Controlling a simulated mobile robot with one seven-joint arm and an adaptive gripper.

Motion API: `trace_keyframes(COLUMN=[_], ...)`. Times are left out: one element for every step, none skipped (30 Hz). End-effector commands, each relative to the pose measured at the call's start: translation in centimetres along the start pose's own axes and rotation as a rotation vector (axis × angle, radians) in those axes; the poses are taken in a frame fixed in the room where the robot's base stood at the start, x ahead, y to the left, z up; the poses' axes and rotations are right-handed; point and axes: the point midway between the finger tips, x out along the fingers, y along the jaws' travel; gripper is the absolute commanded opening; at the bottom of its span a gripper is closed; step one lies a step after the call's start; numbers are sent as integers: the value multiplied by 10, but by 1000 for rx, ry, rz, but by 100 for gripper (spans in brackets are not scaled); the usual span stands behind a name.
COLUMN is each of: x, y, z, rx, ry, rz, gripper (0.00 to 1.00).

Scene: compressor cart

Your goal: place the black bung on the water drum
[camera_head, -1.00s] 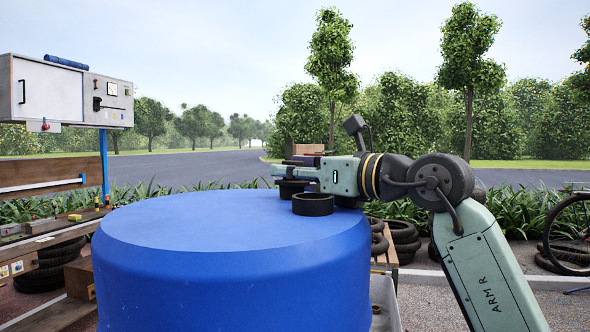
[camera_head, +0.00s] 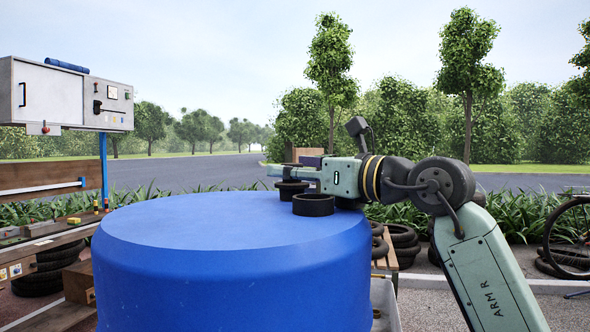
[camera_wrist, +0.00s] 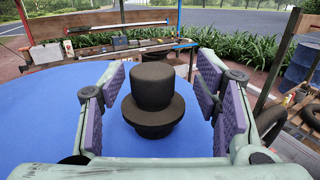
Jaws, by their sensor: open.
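The black bung (camera_wrist: 152,100) stands upright on the blue top of the water drum (camera_head: 230,270). In the wrist view it has a round crown above a wider flange and a narrower foot. In the head view the bung (camera_head: 290,190) shows beneath my fingers, partly covered. My gripper (camera_head: 284,173) reaches in from the right over the drum. In the wrist view my gripper (camera_wrist: 160,88) is open, one purple-padded finger on each side of the bung, with gaps beside the crown. The drum top (camera_wrist: 60,110) also fills the lower wrist view.
A short dark ring or collar (camera_head: 313,205) sits on the drum top, just in front of my gripper. A workbench with small items (camera_wrist: 115,42) is beyond the drum. A grey control cabinet (camera_head: 70,92) stands at left. The drum top's left side is clear.

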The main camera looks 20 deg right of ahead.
Motion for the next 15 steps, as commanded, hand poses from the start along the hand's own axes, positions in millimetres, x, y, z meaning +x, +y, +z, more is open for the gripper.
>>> trace_keyframes(x=[2, 2, 2, 2, 3, -6, -13, -20, -30, -37, -44, -54, -60, -67, -75], y=[2, 2, 2, 2, 3, 1, 0, 0, 1, 0, 0, 0, 0, 0, 0], z=[-17, -14, -10, -6, -1, -9, -9, -9, -8, -7, -6, -6, -5, -4, -3], rx=[-5, -6, -6, -6, -7, -6, -6, -7, -6, -6, -5, -5, -5, -5, -5], ry=[39, 39, 39, 38, 38, 38, 36, 35, 35, 34, 33, 33, 32, 31, 32], rz=[10, 10, 10, 10, 10, 7, 5, 3, 4, 2, 2, 2, 2, 2, 2], gripper=[57, 57, 57, 57, 57, 57, 57, 57, 57, 57, 57, 57, 57, 57, 57])
